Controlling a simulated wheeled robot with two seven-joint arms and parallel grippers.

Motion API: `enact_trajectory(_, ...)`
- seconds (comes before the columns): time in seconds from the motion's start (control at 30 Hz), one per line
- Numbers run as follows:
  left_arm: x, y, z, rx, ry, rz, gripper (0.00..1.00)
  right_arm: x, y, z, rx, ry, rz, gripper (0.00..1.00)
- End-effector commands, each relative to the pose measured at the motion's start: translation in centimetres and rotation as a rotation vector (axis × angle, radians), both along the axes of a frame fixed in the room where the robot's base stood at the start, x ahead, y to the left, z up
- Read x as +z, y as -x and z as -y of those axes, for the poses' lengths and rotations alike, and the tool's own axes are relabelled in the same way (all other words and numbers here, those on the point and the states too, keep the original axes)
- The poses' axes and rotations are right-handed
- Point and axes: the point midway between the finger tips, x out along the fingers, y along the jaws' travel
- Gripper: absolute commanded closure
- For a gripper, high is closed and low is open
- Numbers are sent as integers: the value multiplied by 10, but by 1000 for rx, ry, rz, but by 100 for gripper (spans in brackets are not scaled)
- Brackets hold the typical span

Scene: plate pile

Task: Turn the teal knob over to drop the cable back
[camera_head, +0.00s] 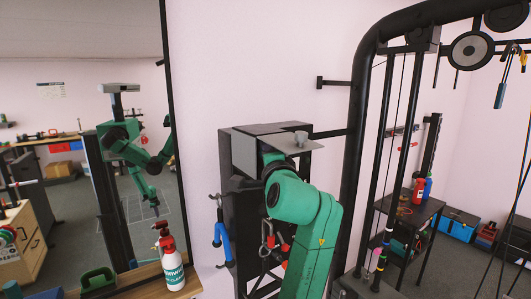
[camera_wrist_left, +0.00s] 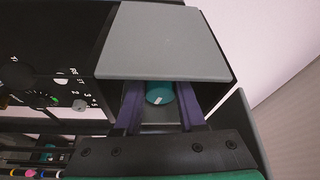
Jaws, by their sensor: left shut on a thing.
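The teal knob (camera_wrist_left: 159,93) shows in the left wrist view, low under a grey plate (camera_wrist_left: 165,42). It has a small white mark on its face. My left gripper (camera_wrist_left: 159,108) has its two dark fingers on either side of the knob and is shut on it. In the head view my green arm reaches to the black unit on the wall, where a grey plate (camera_head: 255,155) shows; the gripper and the knob are hidden there. I cannot tell which cable the task means. My right gripper is not in view.
A black panel with dials and numbers (camera_wrist_left: 60,70) lies left of the knob. A black pulley frame (camera_head: 358,130) stands right of the unit. Hooks with blue (camera_head: 223,240) and red handles hang below. A spray bottle (camera_head: 171,257) stands on a wooden ledge by the mirror.

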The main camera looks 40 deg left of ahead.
Motion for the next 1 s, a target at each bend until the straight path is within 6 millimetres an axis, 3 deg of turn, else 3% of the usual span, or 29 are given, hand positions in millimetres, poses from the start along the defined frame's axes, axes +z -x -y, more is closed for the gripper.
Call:
enact_trajectory(0.73, -1, 0, 0, 3, -29, -100, 100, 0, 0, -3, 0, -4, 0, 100)
enact_trajectory(0.77, -1, 0, 0, 3, -29, -100, 53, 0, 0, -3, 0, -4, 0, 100)
enact_trajectory(0.8, -1, 0, 0, 3, -29, -100, 48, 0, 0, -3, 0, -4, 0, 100)
enact_trajectory(1.0, -1, 0, 0, 2, -29, -99, 48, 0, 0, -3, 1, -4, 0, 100)
